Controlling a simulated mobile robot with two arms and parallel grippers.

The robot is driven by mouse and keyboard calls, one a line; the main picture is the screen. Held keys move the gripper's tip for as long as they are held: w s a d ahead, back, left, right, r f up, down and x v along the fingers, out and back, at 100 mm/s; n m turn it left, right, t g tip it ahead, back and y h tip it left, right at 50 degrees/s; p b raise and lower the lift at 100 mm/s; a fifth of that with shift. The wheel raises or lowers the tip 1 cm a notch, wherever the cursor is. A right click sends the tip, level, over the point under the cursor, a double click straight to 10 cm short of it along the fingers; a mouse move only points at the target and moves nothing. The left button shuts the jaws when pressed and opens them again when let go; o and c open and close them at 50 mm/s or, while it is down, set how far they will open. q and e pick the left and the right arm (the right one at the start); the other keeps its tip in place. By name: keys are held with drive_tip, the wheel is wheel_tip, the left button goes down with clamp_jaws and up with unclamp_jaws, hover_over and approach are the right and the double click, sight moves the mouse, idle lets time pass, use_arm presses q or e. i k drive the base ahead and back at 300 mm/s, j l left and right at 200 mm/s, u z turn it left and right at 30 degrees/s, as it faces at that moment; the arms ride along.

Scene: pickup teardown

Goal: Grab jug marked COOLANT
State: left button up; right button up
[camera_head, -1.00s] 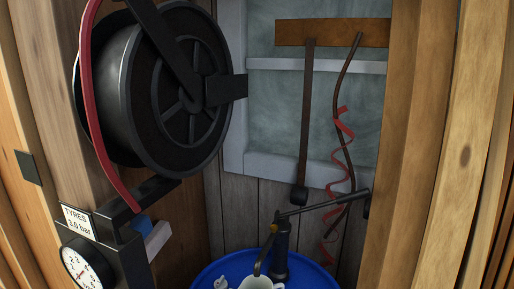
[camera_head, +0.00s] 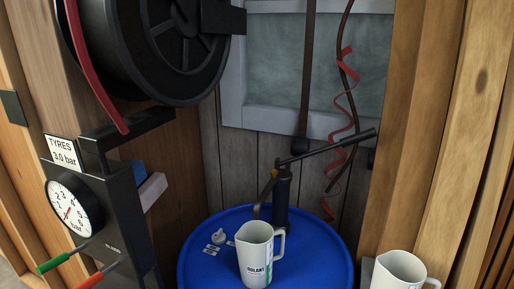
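A white jug (camera_head: 254,258) with a handle on its right stands upright on a blue drum (camera_head: 318,254). Its label reads "OOLANT", with the first letter not clear. A second white jug (camera_head: 399,272) shows at the lower right, cut off by the frame edge, and no label on it can be read. Neither of my grippers is in view.
A hand pump (camera_head: 281,195) with a long lever stands on the drum behind the labelled jug. Small light metal parts (camera_head: 216,240) lie left of the jug. A tyre gauge box (camera_head: 108,215) and hose reel (camera_head: 160,45) are at left. Wooden posts (camera_head: 425,130) bound the right.

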sight(254, 241)
drive_tip(key=j+z, duration=0.35)
drive_tip(key=j, duration=0.15)
drive_tip(key=k+j+z, duration=0.1)
drive_tip(key=j+z, duration=0.3)
drive_tip(key=j, duration=0.1)
